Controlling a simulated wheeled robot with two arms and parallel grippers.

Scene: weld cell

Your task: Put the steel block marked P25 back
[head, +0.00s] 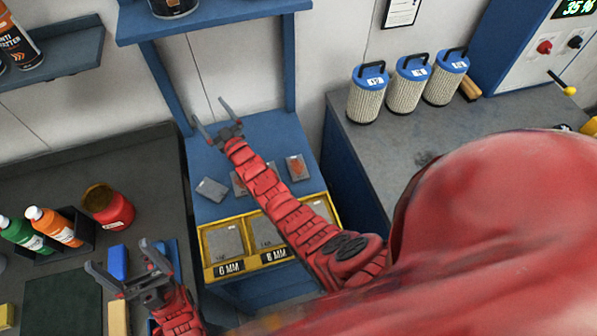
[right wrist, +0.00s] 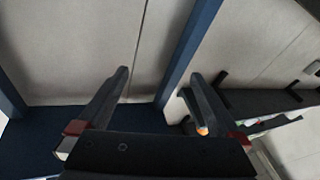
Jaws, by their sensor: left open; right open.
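Several flat grey steel pieces lie on the blue bench: one (head: 211,189) at the left, one partly behind my right arm, and one with an orange-red mark (head: 297,167) at the right. More grey plates (head: 222,243) lie in the yellow-rimmed tray marked 6 MM and 8 MM. I cannot read P25 on any piece. My right gripper (head: 209,109) is open and empty above the back of the blue bench, beyond the pieces; the right wrist view shows its spread fingers (right wrist: 158,75). My left gripper (head: 117,254) is open over the dark left bench, near a blue block (head: 118,262).
A red tin (head: 107,207) and green and orange bottles (head: 53,226) stand on the left bench. Blue-topped canisters (head: 407,85) stand on the grey right bench. Blue posts and a shelf (head: 215,20) frame the blue bench. My right arm hides part of the tray.

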